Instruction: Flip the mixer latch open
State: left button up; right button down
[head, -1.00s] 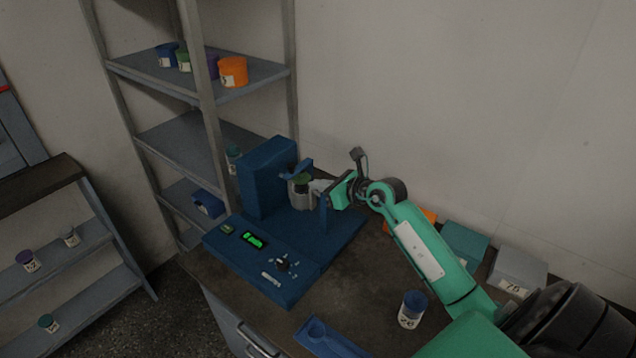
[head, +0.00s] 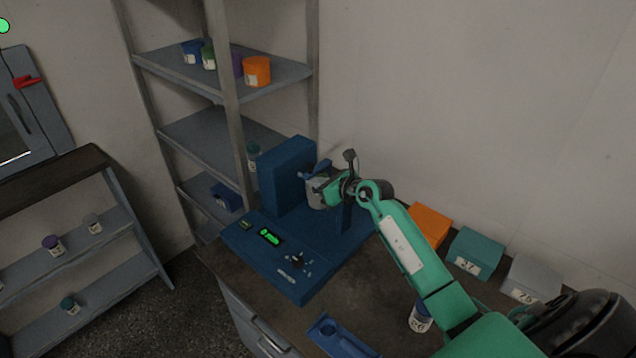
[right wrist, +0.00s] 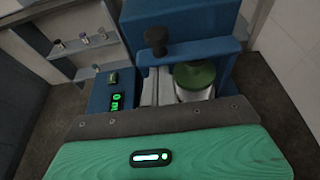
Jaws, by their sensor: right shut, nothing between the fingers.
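The blue mixer (head: 285,178) stands on the counter with a lit green display on its front panel. A grey jar (head: 315,195) sits in it; its green lid (right wrist: 194,74) shows in the right wrist view. A blue latch bar (right wrist: 205,50) with a black knob (right wrist: 155,40) crosses above and behind the jar in that view. In the head view a blue arm (head: 318,168) sticks out over the jar. My right gripper (right wrist: 150,82) is shut and empty, beside the jar and below the knob; I cannot tell whether it touches. My left gripper is out of view.
Orange (head: 429,223), teal (head: 475,252) and grey (head: 530,278) boxes line the wall on the right. A labelled cup (head: 421,317) and a blue tray (head: 340,340) are near the counter front. A shelf rack (head: 225,90) stands behind the mixer.

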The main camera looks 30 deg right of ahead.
aim_at(311, 165)
jog(key=shift+r, duration=0.1)
jog(key=shift+r+p, duration=0.2)
jog(key=shift+p, duration=0.1)
jog(key=shift+m, duration=0.3)
jog(key=shift+d+r+m+y+p, duration=0.15)
jog(key=shift+r+m+y+p, duration=0.75)
jog(key=shift+r+m+p, duration=0.4)
jog(key=shift+w+d+r+m+g+y+p, duration=0.15)
jog(key=shift+d+r+m+y+p, duration=0.1)
jog(key=shift+r+m, duration=0.2)
jog(key=shift+d+r+m+g+y+p, duration=0.15)
jog(key=shift+r+m+y, duration=0.15)
jog(key=shift+r, duration=0.2)
jog(key=w+d+r+m+t+y+b, duration=0.2)
jog(key=d+r+m+y, duration=0.2)
jog(key=d+m, duration=0.3)
jog(key=shift+w+d+r+m+b, duration=0.25)
jog(key=shift+w+d+m+b, duration=0.15)
jog(key=shift+m, duration=2.05)
